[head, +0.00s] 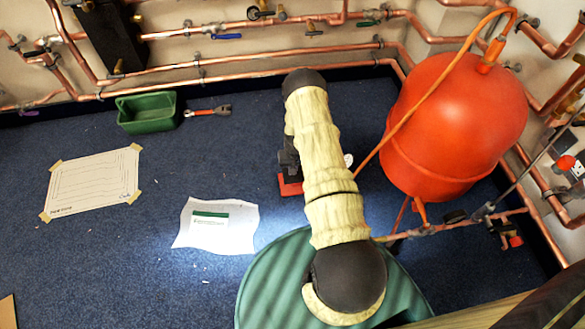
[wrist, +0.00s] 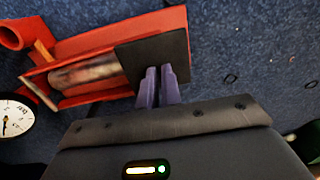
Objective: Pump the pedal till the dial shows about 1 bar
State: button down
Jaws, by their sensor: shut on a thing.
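The red foot pump (wrist: 92,60) lies on the carpet in the wrist view, with a silver cylinder along its frame. Its black pedal (wrist: 155,58) is a flat plate at the right end. My gripper (wrist: 158,84) has its two purple fingers close together at the pedal's near edge, shut on it. The white dial (wrist: 14,118) is cut off at the left edge; its needle points roughly downward, and I cannot read its value. In the head view the red pump base (head: 290,187) and the dial (head: 348,160) show beside my arm, which hides the rest.
An orange hose (head: 405,115) runs from near the dial to a large red tank (head: 455,125) at the right. A green bin (head: 147,125) and a wrench (head: 208,111) lie by the back pipes. Paper sheets (head: 93,182) are at the left. Carpet between is clear.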

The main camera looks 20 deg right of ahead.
notch_tip(320, 180, up, 14)
jog(key=p, duration=0.7)
jog(key=shift+p, duration=0.4)
jog(key=shift+a+f, duration=0.1)
jog(key=shift+a, duration=0.05)
dwell(0.7)
